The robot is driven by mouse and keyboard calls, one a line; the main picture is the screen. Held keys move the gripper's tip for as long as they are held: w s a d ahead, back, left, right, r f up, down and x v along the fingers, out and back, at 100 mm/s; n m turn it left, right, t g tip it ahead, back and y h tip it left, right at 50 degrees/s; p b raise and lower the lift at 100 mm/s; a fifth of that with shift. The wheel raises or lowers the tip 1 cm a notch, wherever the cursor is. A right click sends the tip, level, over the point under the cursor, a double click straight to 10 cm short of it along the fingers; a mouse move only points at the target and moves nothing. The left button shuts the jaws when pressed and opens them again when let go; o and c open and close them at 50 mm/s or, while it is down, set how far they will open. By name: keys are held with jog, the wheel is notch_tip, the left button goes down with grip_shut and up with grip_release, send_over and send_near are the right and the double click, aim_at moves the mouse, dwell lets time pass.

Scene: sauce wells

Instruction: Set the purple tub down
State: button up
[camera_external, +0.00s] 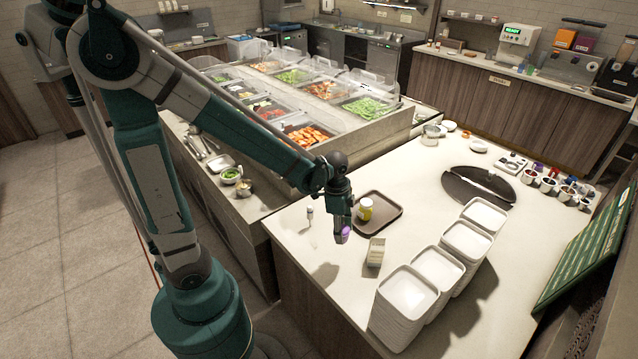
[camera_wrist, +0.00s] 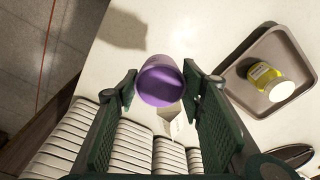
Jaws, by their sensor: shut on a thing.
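My gripper (camera_external: 342,232) holds the purple tub (camera_external: 343,235) above the pale counter (camera_external: 330,300), left of the brown tray. In the wrist view the purple tub (camera_wrist: 160,82) sits between the two fingers of my gripper (camera_wrist: 161,82), with one finger on each side. Its shadow falls on the bare counter apart from it, so the tub is in the air. The tub's underside and contents cannot be made out.
The brown tray (camera_external: 392,222) holds a yellow jar (camera_external: 365,210). A small carton (camera_external: 376,252) stands just right of the gripper. Stacks of white trays (camera_external: 408,290) line the front right. Bare counter lies left and in front of the gripper, up to the edge.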

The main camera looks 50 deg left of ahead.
notch_tip(320, 180, up, 16)
jog(key=w+d+r+n+p, duration=0.1)
jog(key=w+d, duration=0.4)
jog(key=d, duration=0.6)
jog(key=w+d+r, duration=0.1)
jog(key=w+d, duration=0.4)
jog(key=d, duration=0.6)
jog(key=d+f+n+p, duration=0.1)
jog(key=d+f+n, duration=0.1)
jog(key=d, duration=2.5)
notch_tip(320, 180, down, 18)
jog(key=d, duration=0.1)
jog(key=shift+f, duration=0.15)
jog(key=shift+f, duration=3.15)
